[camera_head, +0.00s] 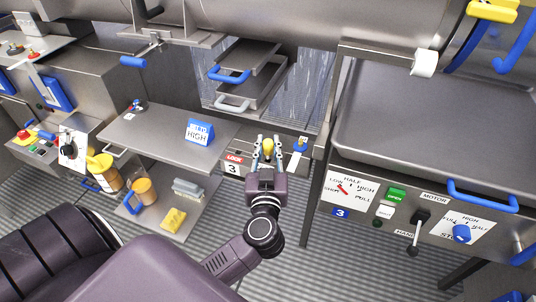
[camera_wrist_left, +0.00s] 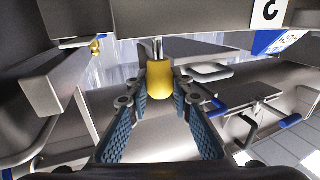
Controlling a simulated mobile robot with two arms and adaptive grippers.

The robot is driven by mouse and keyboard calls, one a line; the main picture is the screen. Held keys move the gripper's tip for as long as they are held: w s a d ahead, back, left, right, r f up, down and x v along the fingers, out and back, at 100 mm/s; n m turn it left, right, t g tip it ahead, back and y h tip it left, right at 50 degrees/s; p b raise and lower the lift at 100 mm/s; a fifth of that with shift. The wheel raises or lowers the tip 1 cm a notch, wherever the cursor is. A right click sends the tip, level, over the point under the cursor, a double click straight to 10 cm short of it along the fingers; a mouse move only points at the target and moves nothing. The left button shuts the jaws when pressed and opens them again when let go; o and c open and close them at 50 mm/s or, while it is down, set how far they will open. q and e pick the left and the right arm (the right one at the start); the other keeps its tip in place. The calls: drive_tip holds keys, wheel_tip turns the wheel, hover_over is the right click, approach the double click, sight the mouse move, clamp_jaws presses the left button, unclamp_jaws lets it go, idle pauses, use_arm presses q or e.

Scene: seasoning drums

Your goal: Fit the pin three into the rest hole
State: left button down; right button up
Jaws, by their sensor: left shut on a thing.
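My left gripper (camera_head: 267,152) reaches up from the lower middle to the metal ledge beside the "LOCK 3" label (camera_head: 233,165). It is shut on a pin with a yellow handle (camera_head: 268,145). In the left wrist view the yellow handle (camera_wrist_left: 159,80) sits between the blue-padded fingers (camera_wrist_left: 157,92), and its bright metal shank points away from me to the edge of a grey metal bar (camera_wrist_left: 165,20). I cannot tell whether the shank is in a hole; its tip is hidden. No rest hole can be made out. My right gripper is not in view.
A small blue and yellow piece (camera_head: 300,145) stands on the ledge just right of the gripper. A grey shelf (camera_head: 160,135) with a blue sign (camera_head: 200,131) is at left. A control panel with levers (camera_head: 400,205) is at right. A blue handle (camera_head: 230,76) sticks out above.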

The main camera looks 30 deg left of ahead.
use_arm(q)
wheel_tip(320, 180, down, 3)
drive_tip(key=shift+r, duration=0.2)
drive_tip(key=c, duration=1.7)
unclamp_jaws()
drive_tip(key=shift+f, duration=0.1)
drive_tip(key=b+v, duration=0.1)
drive_tip(key=v, duration=1.1)
